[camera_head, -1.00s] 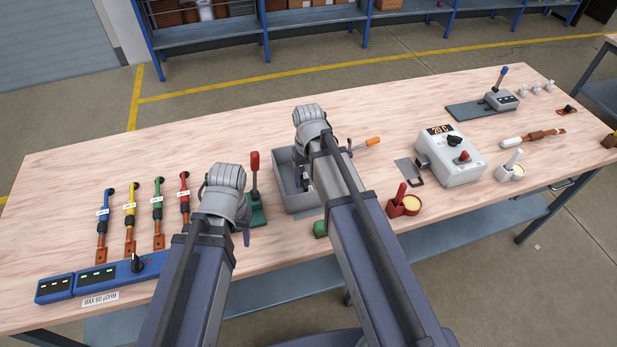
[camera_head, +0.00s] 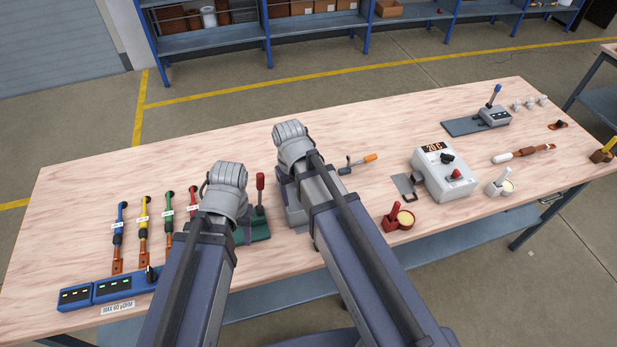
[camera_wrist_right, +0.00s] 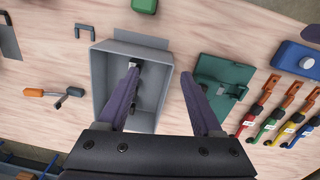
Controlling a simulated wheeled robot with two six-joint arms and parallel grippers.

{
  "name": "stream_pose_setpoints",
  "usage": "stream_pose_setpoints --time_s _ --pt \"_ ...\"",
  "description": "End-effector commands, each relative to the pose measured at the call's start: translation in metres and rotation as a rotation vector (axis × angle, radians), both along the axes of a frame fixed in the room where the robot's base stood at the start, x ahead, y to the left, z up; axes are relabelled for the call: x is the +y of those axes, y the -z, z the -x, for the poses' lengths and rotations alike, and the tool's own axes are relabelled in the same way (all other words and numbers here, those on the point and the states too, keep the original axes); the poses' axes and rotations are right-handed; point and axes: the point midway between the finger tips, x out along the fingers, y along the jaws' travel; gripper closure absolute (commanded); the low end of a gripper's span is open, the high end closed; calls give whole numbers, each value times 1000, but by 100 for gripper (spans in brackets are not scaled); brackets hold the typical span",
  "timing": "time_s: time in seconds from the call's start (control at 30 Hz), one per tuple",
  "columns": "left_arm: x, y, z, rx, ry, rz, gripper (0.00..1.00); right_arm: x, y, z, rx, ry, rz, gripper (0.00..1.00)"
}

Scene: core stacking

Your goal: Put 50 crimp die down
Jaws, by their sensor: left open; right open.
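A small dark piece with a pale end (camera_wrist_right: 137,66) lies in the grey tray (camera_wrist_right: 96,95) in the right wrist view. It may be the 50 crimp die, but no marking is readable. My right gripper (camera_wrist_right: 160,77) is open above the tray, one finger overlapping the dark piece and the other beyond the tray's right wall. In the head view my right arm hides most of the tray (camera_head: 297,214). My left gripper (camera_head: 241,236) is open, mostly hidden behind its arm, beside the green base (camera_head: 262,228) with a red lever (camera_head: 260,185).
Cables in several colours (camera_head: 143,228) and a blue meter (camera_head: 120,288) are at left. The back middle of the table is clear.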

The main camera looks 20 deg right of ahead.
Motion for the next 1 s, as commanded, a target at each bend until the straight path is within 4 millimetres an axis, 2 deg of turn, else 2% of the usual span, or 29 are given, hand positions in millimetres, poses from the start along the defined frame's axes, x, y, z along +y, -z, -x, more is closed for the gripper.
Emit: stream_pose_setpoints --time_s 0.03,0.1,0.2,0.3,1.0 --pt "0 0 0 0 0 0 50 16 0 30 6 -47 12 33" --pt "0 0 0 0 0 0 50 31 -1 54 12 -96 31 33" --pt "0 0 0 0 0 0 50 45 -1 78 17 -147 50 33" --pt "0 0 0 0 0 0 50 51 -1 90 20 -174 61 33" --pt "0 0 0 0 0 0 50 52 -1 90 21 -178 63 33"
